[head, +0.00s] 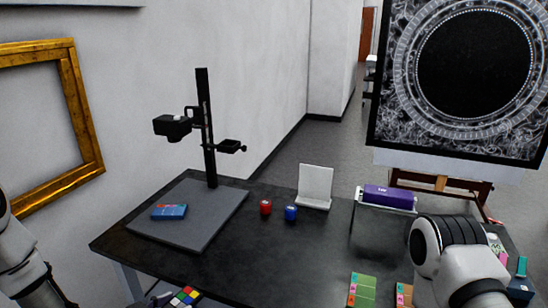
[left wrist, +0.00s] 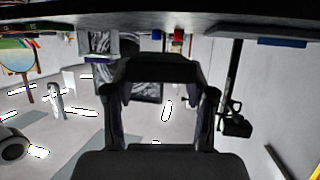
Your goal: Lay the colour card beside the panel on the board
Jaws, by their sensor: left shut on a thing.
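The colour card (head: 185,297), a dark card with bright coloured squares, shows at the bottom edge of the head view, in front of the table's near edge. My left gripper (left wrist: 160,72) is shut on the card; its dark tip (head: 152,300) shows at the card's left. In the left wrist view I cannot make out the card. The panel (head: 169,212), a small blue piece with some red, lies flat on the grey board (head: 205,222), towards its left side. It also shows in the left wrist view (left wrist: 282,42). My right gripper is out of view.
A black copy-stand column (head: 206,130) with a camera (head: 172,126) rises at the board's back. A red pot (head: 265,207) and blue pot (head: 291,212) stand right of the board. The board is bare around the panel. A gold frame (head: 85,110) hangs left.

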